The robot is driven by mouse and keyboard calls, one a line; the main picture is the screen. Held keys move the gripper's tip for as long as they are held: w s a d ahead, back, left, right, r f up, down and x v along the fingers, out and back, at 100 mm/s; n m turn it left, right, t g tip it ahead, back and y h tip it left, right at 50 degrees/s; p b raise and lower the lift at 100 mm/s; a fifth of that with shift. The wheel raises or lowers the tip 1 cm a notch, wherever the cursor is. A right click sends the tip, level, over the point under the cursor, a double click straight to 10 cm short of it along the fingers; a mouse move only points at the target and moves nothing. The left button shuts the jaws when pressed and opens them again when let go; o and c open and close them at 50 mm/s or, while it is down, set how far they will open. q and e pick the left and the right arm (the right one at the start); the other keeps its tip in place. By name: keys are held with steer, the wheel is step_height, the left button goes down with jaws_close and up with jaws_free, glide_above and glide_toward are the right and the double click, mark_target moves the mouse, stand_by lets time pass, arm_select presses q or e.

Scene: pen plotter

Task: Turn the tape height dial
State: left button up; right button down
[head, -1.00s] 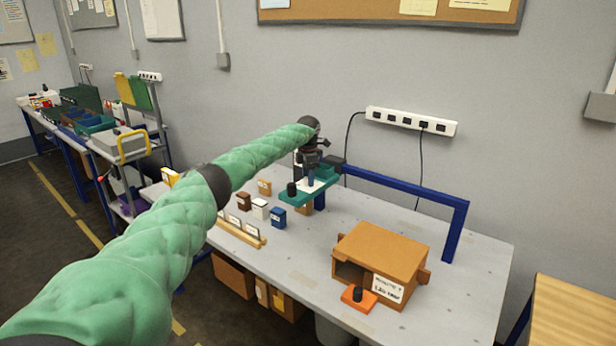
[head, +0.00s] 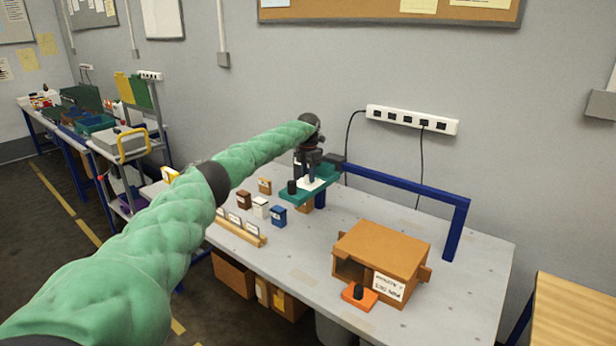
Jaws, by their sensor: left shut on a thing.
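My left arm reaches in from the left, and my left gripper (head: 309,176) points down over a teal plate (head: 322,191) on the workbench. It is shut on a small part standing on that plate, which I take to be the tape height dial; the jaws hide most of it. A short black knob (head: 292,187) stands at the plate's left end, beside the gripper. A white piece lies on the plate under the jaws. My right gripper is out of view.
An orange-brown box (head: 380,248) with a white label and an orange block with a black knob (head: 359,295) stand at the right front. Small coloured boxes (head: 261,207) and a wooden card rail (head: 243,234) are left of the plate.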

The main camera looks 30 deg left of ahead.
arm_select(q)
steer(key=shift+n, duration=0.9)
steer(key=n, duration=0.2)
steer(key=shift+n+b, duration=0.3)
steer(key=shift+b, duration=0.05)
steer(key=n, duration=0.3)
steer(key=shift+r, duration=0.1)
steer(key=shift+n, duration=0.3)
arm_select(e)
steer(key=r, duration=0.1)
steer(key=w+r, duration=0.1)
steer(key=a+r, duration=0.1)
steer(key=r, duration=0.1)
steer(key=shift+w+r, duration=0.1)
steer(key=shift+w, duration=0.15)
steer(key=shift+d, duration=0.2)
arm_select(q)
steer(key=o, duration=1)
steer(key=shift+w, duration=0.1)
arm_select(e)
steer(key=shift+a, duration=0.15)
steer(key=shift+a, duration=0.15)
